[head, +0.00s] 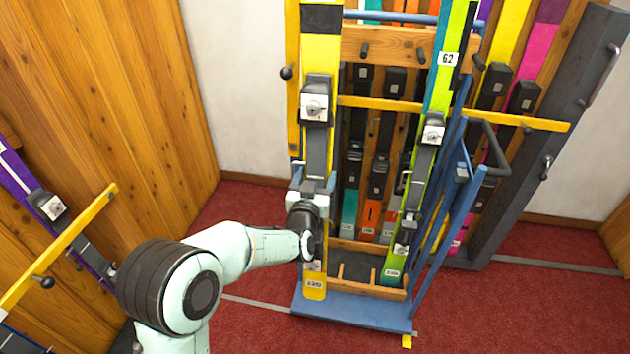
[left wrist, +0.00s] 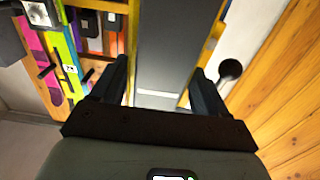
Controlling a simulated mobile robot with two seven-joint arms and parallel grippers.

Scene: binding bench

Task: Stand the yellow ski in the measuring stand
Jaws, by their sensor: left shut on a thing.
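The yellow ski (head: 321,52), with a dark band and grey binding parts, stands nearly upright at the left of the blue-framed stand (head: 358,312). My left gripper (head: 313,187) is shut on its middle; in the left wrist view its dark grey section (left wrist: 172,60) lies between the fingers (left wrist: 160,88). The ski's lower end (head: 314,286) shows in front of the stand's front left edge; I cannot tell whether it touches the base. My arm hides part of the ski below the grip. My right gripper is not in view.
A green ski (head: 452,32) marked 62 stands at the stand's right. Several coloured skis stand behind, by a dark grey post (head: 560,120). A purple ski (head: 18,170) and yellow rail (head: 62,240) are at the left. Red floor (head: 250,205) is clear left of the stand.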

